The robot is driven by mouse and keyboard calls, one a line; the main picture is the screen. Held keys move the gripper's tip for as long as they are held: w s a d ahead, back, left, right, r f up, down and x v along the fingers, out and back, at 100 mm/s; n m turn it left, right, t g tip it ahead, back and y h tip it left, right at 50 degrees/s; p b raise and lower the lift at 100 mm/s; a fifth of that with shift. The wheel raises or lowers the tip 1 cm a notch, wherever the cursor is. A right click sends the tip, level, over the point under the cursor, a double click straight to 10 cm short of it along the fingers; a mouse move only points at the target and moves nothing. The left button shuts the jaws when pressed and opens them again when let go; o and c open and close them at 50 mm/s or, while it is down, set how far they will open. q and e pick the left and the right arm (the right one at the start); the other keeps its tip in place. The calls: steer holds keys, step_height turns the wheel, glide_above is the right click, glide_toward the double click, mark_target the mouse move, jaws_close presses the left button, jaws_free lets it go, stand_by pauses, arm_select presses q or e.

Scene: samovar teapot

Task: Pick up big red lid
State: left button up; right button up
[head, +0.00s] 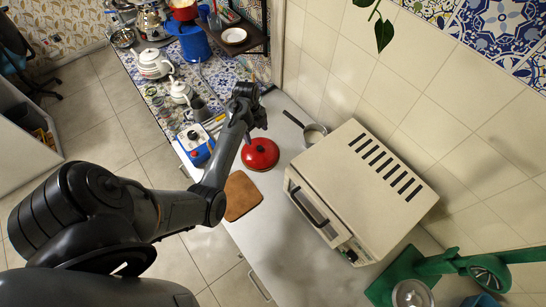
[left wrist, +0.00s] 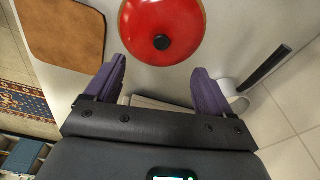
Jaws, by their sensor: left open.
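The big red lid (head: 260,154) lies on the grey-white counter, left of the toaster oven in the head view. It is round and red with a black knob in its middle. In the left wrist view the lid (left wrist: 162,28) is at the top centre, ahead of the fingertips and cut off by the upper edge. My left gripper (head: 249,122) is just behind the lid in the head view. In the left wrist view its two purple fingers (left wrist: 158,75) are spread wide with nothing between them. The lid's knob is beyond the fingertips. My right gripper is not in view.
A brown cutting board (head: 241,195) lies near the counter's front edge. A small pan (head: 313,134) with a dark handle and a toaster oven (head: 360,190) stand right of the lid. A blue-and-white device (head: 196,144) and teapots (head: 153,64) are on the left. Bare counter lies in front of the oven.

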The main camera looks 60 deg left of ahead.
mark_target(259, 147)
arm_select(q)
step_height(259, 147, down, 4)
steer(key=shift+s+r, duration=0.15)
steer(key=shift+r, duration=0.1)
steer(key=shift+w+d+f, duration=0.1)
steer(key=shift+d+f, duration=0.05)
steer(key=shift+f, duration=0.9)
steer(key=shift+w+d+f, duration=0.15)
steer(key=shift+d+f, duration=0.05)
steer(key=shift+f, duration=0.8)
steer(key=shift+w+d+f, duration=0.1)
steer(key=shift+d+f, duration=0.05)
steer(key=shift+f, duration=0.9)
steer(key=shift+c, duration=0.5)
jaws_close()
